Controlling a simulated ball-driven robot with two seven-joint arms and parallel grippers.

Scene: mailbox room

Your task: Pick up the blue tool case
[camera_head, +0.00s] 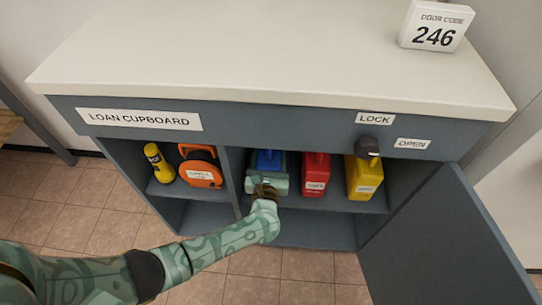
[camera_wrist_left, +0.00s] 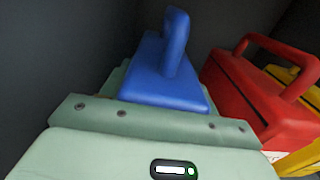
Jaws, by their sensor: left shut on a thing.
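The blue tool case (camera_head: 269,158) stands on the cupboard shelf, left of a red case. My left gripper (camera_head: 266,184) reaches into the cupboard from the front and covers the lower part of the blue case. In the left wrist view the blue tool case (camera_wrist_left: 165,85) shows its top and raised handle between my green fingers, and the gripper is shut on it. Its lower body is hidden by the gripper. My right gripper is not in view.
A red case (camera_head: 315,172) and a yellow case (camera_head: 362,178) stand close to the right. A divider (camera_head: 234,165) separates an orange reel (camera_head: 201,168) and yellow torch (camera_head: 158,162) at left. The cupboard door (camera_head: 440,240) hangs open at right. A code sign (camera_head: 436,27) stands on top.

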